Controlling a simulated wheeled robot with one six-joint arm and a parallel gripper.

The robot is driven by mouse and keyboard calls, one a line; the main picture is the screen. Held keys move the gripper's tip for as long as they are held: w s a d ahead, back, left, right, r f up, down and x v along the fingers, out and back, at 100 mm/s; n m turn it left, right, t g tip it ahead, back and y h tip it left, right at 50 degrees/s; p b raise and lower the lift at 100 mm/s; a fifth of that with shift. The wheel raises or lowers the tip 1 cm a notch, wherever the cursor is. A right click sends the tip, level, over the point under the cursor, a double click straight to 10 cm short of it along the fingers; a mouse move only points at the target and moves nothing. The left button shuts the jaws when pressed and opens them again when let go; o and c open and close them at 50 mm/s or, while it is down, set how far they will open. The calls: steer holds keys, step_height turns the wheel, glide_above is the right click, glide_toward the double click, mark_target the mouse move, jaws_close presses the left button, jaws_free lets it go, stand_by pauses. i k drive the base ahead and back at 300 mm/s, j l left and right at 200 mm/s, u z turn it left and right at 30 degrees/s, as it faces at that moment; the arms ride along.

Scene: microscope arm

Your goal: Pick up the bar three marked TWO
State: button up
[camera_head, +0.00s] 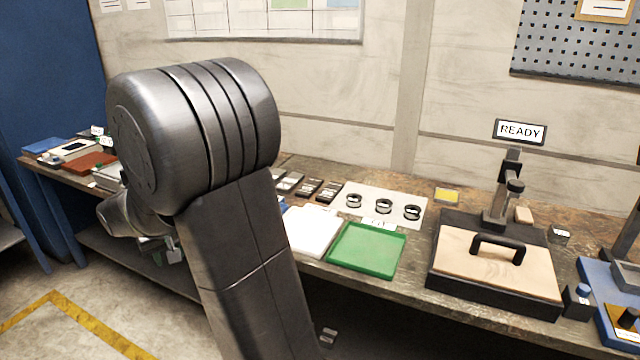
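Several small dark bars with pale labels lie in a row on the workbench, just right of my arm. One dark bar (309,188) lies mid-row and another dark bar (328,191) lies at the right end. Their labels are too small to read, so I cannot tell which is marked TWO. My arm hides part of the bench at the row's left. My gripper (163,250) shows partly behind my arm at the left, low beside the bench's front edge and apart from the bars. I cannot tell whether its fingers are open or shut.
The workbench (400,285) holds a white pad (312,232), a green tray (367,250), a pale sheet (340,208) with three black rings, and a black-framed box (490,262) with a handle. A READY sign (520,131) stands behind. Coloured items crowd the left end.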

mark_target(293, 180)
steer(key=i+j+z, duration=0.15)
steer(key=z, duration=0.3)
steer(key=i+j+z, duration=0.1)
steer(key=j+z, duration=0.15)
steer(key=z, duration=0.15)
steer(key=j+z, duration=0.25)
steer(key=z, duration=0.2)
steer(key=j+z, duration=0.3)
steer(key=z, duration=0.15)
steer(key=j+z, duration=0.1)
steer(key=j, duration=0.55)
steer(key=k+j+z, duration=0.1)
steer(key=j, duration=0.6)
steer(key=j+z, duration=0.15)
steer(key=j, duration=0.5)
steer(key=k, duration=0.05)
